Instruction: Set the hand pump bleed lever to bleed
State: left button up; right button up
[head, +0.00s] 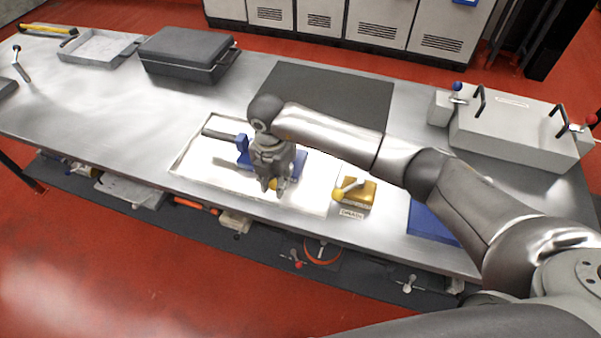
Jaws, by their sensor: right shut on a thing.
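The blue hand pump (299,163) stands in a shallow, brightly lit tray (312,201) on the steel bench. A dark handle (219,135) reaches to its left. My right gripper (275,186) points down in front of the pump and hides much of it. It is shut on a small yellow part (273,184) at its fingertips, which looks like the bleed lever's end. The fingers hide most of the lever, so I cannot tell its setting. My left gripper is out of view.
A blue pad (430,222) lies further right. A dark case (186,55) and grey box (515,130) stand behind. A dark mat (330,95) is partly clear.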

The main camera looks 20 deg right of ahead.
jog(key=shift+w+a, duration=0.1)
dwell(0.3)
jog(key=shift+w+a+m, duration=0.25)
jog(key=shift+m, duration=0.35)
jog(key=shift+w+a+m, duration=0.2)
jog(key=shift+w+m, duration=0.05)
jog(key=shift+m, duration=0.35)
jog(key=o, duration=1)
notch_tip(320, 180, up, 7)
jog(key=p, duration=0.5)
